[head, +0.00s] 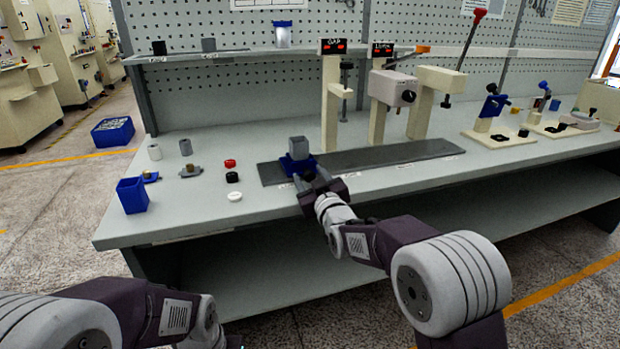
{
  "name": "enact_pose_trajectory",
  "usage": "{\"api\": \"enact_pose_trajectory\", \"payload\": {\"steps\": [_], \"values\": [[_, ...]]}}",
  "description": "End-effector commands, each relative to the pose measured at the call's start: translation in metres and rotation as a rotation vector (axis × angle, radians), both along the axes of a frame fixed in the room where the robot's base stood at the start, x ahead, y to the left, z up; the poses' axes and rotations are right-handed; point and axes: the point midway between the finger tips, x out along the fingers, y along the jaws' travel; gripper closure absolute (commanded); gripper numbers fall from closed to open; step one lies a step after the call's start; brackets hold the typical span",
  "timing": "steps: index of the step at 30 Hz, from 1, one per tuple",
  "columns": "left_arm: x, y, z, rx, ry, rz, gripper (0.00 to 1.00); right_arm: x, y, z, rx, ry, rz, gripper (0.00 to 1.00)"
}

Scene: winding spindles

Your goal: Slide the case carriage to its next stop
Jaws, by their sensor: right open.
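The case carriage (291,166) is a blue block on the left part of a long dark grey rail (400,154) on the bench. A grey case (298,147) stands upright on it. My right gripper (311,179) is open at the front right of the carriage, with its fingers close to the carriage's near side. I cannot tell whether they touch it. My left arm shows at the bottom left, but its gripper fingers are not visible.
Press-like stations with red displays (334,46) stand behind the rail. A blue bin (132,195), small caps (232,177) and cylinders sit left on the bench (200,218). Fixtures (492,120) stand at the right. The rail right of the carriage is clear.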

Motion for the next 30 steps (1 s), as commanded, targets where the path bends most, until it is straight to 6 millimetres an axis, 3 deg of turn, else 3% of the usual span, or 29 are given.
{"api": "enact_pose_trajectory", "payload": {"steps": [3,8,9,30], "values": [[0.0000,0.0000,0.0001,0.000,0.000,0.000,0.50,-0.0003,-0.0001,0.0000,0.000,0.000,0.000,0.53],[0.0000,0.0000,0.0001,0.000,0.000,0.000,0.50,-0.0004,-0.0001,0.0000,0.000,0.000,0.000,0.97],[0.0000,0.0000,0.0001,0.000,0.000,0.000,0.50,-0.0004,-0.0001,0.0000,0.000,0.000,0.000,1.00],[0.0000,0.0000,0.0000,0.000,0.000,0.000,0.50,-0.0006,-0.0002,-0.0001,0.000,0.000,0.000,1.00]]}}
